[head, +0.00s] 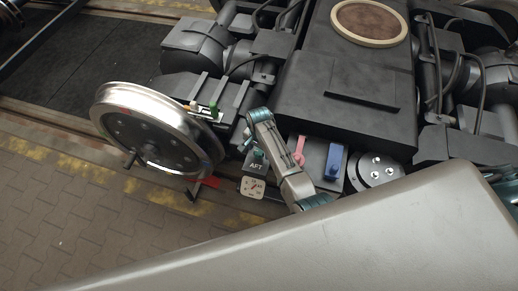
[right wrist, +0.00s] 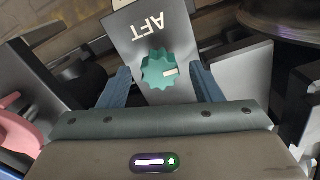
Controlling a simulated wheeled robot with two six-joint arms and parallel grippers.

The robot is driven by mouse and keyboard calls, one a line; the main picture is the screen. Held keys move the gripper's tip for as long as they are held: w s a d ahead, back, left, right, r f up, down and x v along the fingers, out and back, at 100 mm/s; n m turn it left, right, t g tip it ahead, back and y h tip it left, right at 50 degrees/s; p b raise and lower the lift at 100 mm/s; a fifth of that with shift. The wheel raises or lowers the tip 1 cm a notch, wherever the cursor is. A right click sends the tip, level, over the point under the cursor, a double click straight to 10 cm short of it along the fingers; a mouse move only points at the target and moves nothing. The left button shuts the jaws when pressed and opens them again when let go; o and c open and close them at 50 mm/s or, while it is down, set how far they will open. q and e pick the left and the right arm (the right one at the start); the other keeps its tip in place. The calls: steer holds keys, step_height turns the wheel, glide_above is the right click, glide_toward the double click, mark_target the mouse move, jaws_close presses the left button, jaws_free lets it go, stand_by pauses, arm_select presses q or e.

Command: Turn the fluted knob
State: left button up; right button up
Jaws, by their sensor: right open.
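The fluted knob (right wrist: 160,70) is teal-green with a white pointer mark that points right in the right wrist view. It sits on a grey plate (right wrist: 140,28) lettered AFT, which reads upside down there. My right gripper (right wrist: 161,82) is open, with one blue finger on each side of the knob. Visible gaps separate the fingers from the knob. In the head view the knob (head: 259,155) shows small above the AFT lettering, and my right gripper (head: 257,146) is close to it, partly hidden by my arm. My left gripper is not in view.
A pink lever (head: 300,149) and a blue lever (head: 333,162) stand right of the knob in the head view. A white dial (head: 252,188) is just below the AFT plate. A large steel wheel (head: 150,130) stands left. Paved floor (head: 60,215) lies open at lower left.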

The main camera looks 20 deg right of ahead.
steer(key=c, duration=1)
